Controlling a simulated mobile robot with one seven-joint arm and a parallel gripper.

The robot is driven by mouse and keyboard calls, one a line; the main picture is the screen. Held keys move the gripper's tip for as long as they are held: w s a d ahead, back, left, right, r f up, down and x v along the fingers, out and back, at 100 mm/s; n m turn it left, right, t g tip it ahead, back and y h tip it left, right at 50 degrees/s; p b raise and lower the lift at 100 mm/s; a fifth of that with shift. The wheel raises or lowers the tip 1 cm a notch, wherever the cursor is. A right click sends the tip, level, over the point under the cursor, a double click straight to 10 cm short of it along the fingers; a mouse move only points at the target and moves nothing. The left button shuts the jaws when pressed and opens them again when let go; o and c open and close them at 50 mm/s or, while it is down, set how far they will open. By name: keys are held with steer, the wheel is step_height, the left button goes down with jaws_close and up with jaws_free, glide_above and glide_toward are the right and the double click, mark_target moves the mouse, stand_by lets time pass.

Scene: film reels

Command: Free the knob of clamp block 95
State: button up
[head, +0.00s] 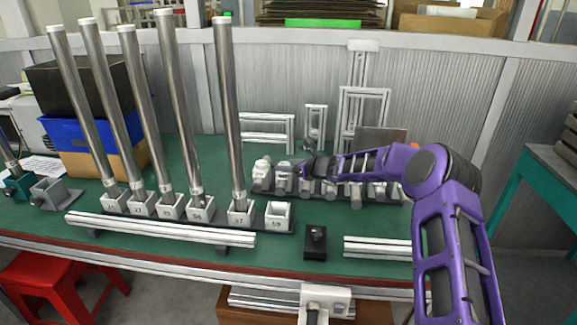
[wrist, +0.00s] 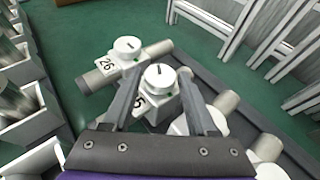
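In the wrist view, a white clamp block (wrist: 153,111) with a round slotted white knob (wrist: 160,77) and a small green mark sits on a dark rail. Its label is partly hidden by a finger; only a 5 shows. My gripper (wrist: 157,73) is open, with one finger on each side of this knob. I cannot tell whether either finger touches it. Block 26 (wrist: 122,63) stands to the left with its own knob, a grey tube through it. In the head view my gripper (head: 310,166) is over the row of clamp blocks, hiding part of it.
Tall steel tubes (head: 229,110) stand in numbered sockets left of the row. White rails (head: 160,227) and a black block with a knob (head: 315,243) lie toward the bench's front edge. White frames (head: 267,131) stand behind. Green bench surface is clear between socket row and frames.

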jaws_close()
steer(key=shift+w+d+r+p, duration=0.15)
steer(key=shift+r+p, duration=0.25)
steer(key=shift+p, duration=0.75)
steer(key=n+g+y+p, duration=0.1)
steer(key=p, duration=0.1)
steer(key=shift+w+r+p, duration=0.1)
steer(key=shift+p, duration=0.2)
steer(key=shift+f+n+g, duration=0.3)
steer(key=shift+n+g, duration=0.1)
steer(key=shift+n, duration=0.1)
steer(key=shift+w+f+n+g+y+b, duration=0.25)
steer(key=shift+n+g+y+b, duration=0.3)
steer(key=shift+b, duration=0.4)
steer(key=shift+f+n+g+y+b, duration=0.1)
steer(key=shift+n+g+y+b, duration=0.25)
steer(key=shift+b, duration=0.7)
steer(key=shift+d+r+n+g+b, duration=0.1)
steer(key=shift+r+n+g+b, duration=0.1)
steer(key=shift+n+g+b, duration=0.45)
steer(key=shift+r, duration=0.1)
